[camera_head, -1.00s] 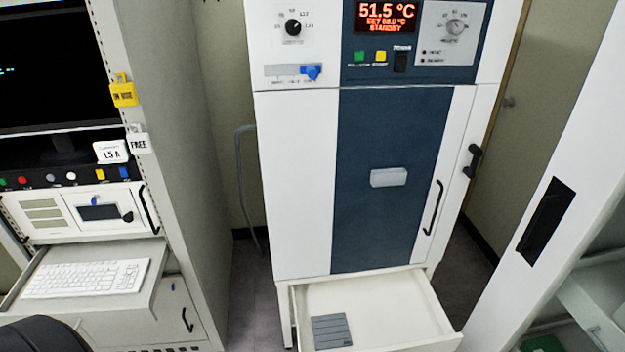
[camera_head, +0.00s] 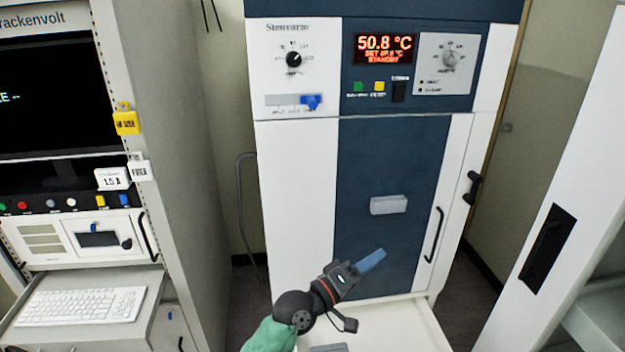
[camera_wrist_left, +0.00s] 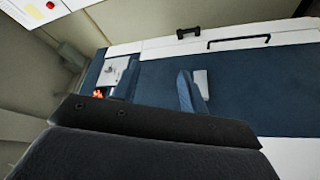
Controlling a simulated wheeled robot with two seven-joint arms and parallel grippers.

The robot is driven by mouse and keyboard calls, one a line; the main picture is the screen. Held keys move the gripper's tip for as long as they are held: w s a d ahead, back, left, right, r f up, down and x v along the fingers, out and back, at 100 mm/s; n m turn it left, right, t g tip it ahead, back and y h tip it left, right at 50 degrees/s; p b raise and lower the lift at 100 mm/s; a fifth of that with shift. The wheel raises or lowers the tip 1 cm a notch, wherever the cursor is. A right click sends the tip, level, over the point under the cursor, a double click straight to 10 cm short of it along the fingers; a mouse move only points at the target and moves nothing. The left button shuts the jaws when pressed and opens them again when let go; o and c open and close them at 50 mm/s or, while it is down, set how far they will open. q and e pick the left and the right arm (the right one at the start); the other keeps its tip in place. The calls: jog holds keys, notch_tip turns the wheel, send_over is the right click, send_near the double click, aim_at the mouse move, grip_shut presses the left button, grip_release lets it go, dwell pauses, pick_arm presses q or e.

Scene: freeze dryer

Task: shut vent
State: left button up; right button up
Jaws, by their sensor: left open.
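The freeze dryer (camera_head: 300,190) stands in the middle of the head view. On its upper left panel, a blue slider knob (camera_head: 311,102) sits at the right end of a grey slot (camera_head: 282,101). The small label under the slot is unreadable, so I cannot tell for sure that this is the vent. My left gripper (camera_head: 362,290) is open and empty, low in front of the blue door and well below the slider. My right gripper is in neither view.
A white drawer (camera_head: 400,325) stands open under the dryer, below my left gripper. A rack with a keyboard (camera_head: 80,305) is at left. A white cabinet panel (camera_head: 560,220) stands at right. The space before the upper dryer panel is clear.

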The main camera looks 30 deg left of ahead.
pick_arm(q)
jog(key=w+a+r+n+t, duration=0.4)
jog(key=r+n, duration=0.1)
jog(key=r, duration=0.4)
jog(key=n+t+y, duration=0.3)
jog(key=n+y, duration=2)
jog(key=n, duration=0.4)
send_near(312, 108)
jog(key=x, duration=0.4)
jog(key=shift+p+x, duration=0.6)
jog(key=shift+x, duration=0.2)
jog(key=p+x, duration=0.2)
jog(key=x, duration=0.2)
jog(key=shift+w+r, duration=0.25)
jog(key=shift+w+a+r+p, duration=0.25)
jog(key=shift+w+p, duration=0.1)
jog(key=shift+w, duration=0.1)
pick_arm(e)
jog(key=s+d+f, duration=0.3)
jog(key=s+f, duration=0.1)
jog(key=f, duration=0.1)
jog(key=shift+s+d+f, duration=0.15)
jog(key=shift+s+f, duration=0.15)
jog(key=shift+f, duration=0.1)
pick_arm(q)
grip_shut()
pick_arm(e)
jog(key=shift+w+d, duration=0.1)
